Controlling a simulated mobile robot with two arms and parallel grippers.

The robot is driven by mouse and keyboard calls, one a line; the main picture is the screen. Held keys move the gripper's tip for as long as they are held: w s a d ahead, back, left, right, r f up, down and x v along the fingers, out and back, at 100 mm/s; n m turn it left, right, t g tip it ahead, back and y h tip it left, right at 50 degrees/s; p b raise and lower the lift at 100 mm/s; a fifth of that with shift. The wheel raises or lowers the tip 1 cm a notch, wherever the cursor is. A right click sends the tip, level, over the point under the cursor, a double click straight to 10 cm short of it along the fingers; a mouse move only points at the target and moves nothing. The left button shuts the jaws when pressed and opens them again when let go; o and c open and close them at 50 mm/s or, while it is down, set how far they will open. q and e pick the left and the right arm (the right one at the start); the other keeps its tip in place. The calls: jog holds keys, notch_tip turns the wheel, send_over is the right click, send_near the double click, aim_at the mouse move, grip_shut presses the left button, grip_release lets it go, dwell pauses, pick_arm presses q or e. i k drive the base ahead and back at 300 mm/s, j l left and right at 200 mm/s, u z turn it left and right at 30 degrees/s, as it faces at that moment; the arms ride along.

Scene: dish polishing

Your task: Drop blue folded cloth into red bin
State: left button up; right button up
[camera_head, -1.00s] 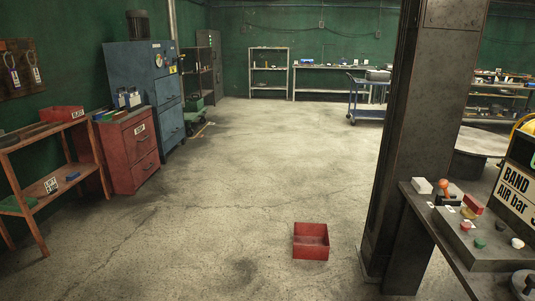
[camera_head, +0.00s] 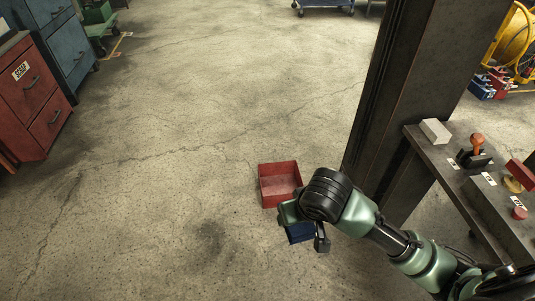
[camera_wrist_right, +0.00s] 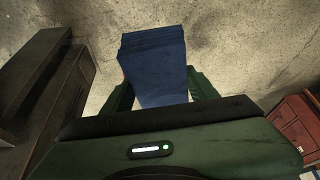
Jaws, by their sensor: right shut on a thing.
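The blue folded cloth (camera_head: 300,233) hangs in my right gripper (camera_head: 298,215), low in the head view. In the wrist view the cloth (camera_wrist_right: 153,60) sticks out between the two green fingers of the right gripper (camera_wrist_right: 160,92), which is shut on it. The open red bin (camera_head: 280,178) stands on the floor. In the head view the gripper and cloth appear just below the bin's front edge, partly overlapping its lower right. How high they are above the floor I cannot tell. My left gripper is not in view.
A dark steel pillar (camera_head: 405,95) stands right of the bin. A workbench (camera_head: 450,172) with a white block (camera_head: 435,131) and small tools is at the right. A red drawer cabinet (camera_head: 30,100) stands at the left. The floor between is clear.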

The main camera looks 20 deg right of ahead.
aim_at(283, 189)
jog(key=i+z, duration=0.2)
jog(key=i, duration=0.25)
jog(key=i+j+z, duration=0.15)
jog(key=i, duration=0.3)
jog(key=i+j+z, duration=0.2)
jog(key=i, duration=0.25)
jog(key=i+j+z, duration=0.2)
jog(key=i, duration=0.2)
jog(key=i+j+z, duration=0.8)
jog(key=j, duration=0.2)
jog(key=i+l, duration=0.05)
